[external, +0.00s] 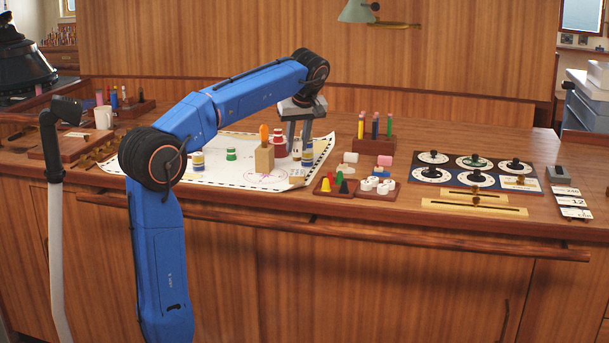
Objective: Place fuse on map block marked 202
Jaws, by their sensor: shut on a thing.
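My gripper (299,152) points down over the right part of the white chart (215,178) on the wooden counter. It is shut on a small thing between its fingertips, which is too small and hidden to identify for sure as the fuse. Small banded pieces stand on the chart: a yellow and blue one (198,161) at the left, a green one (231,154), a red and white one (280,147) just left of my fingers, and a blue and yellow one (308,156) close by my right finger. I cannot read the mark 202 on any of them.
A wooden block with an orange-handled tool (264,157) stands left of my gripper. To the right are a pen holder (373,145), a tray of coloured cones (335,187), a tray of white pieces (377,189) and a dial panel (475,170). A mug (103,118) stands at the left.

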